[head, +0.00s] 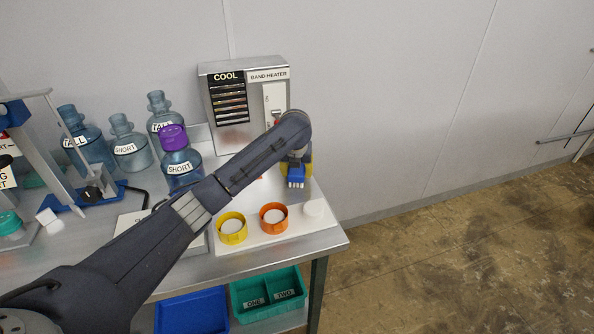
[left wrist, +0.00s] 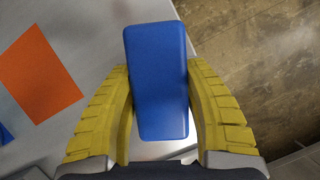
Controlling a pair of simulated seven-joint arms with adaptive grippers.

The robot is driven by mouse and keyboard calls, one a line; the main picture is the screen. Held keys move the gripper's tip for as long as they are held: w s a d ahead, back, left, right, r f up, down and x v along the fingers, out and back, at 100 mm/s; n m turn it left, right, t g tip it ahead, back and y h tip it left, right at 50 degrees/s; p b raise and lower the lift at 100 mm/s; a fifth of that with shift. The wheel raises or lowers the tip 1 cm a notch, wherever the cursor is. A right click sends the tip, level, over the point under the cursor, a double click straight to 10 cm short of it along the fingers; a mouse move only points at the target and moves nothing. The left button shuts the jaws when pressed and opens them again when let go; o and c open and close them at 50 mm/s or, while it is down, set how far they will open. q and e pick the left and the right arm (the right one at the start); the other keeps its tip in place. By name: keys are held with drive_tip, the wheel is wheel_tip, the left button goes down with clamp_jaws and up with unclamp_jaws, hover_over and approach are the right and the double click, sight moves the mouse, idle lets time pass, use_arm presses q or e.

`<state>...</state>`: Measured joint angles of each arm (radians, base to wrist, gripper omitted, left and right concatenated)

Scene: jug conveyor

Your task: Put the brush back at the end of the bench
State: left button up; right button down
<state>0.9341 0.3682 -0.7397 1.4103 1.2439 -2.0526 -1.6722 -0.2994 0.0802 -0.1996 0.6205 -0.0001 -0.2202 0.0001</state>
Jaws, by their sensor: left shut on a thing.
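The brush (head: 296,182) has a blue block, with what look like pale bristles below it in the head view. My left gripper (head: 300,165) is shut on it near the right end of the bench (head: 329,240). In the left wrist view the blue back of the brush (left wrist: 157,85) sits between the two yellow fingers of my left gripper (left wrist: 158,105). The bench edge and brown floor lie beyond it there. I cannot tell whether the brush touches the bench. My right gripper is in neither view.
An orange patch (left wrist: 40,75) lies on the bench beside the brush. Yellow (head: 232,240) and orange (head: 273,229) rings and a white cap (head: 313,208) are in front. A band heater box (head: 232,120) stands behind. Jugs, including a purple-capped one (head: 173,137), stand left.

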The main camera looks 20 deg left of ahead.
use_arm(q)
drive_tip(key=shift+f, duration=0.15)
drive_tip(key=o, duration=1.2)
drive_tip(key=shift+o, duration=0.2)
drive_tip(key=v, duration=1.2)
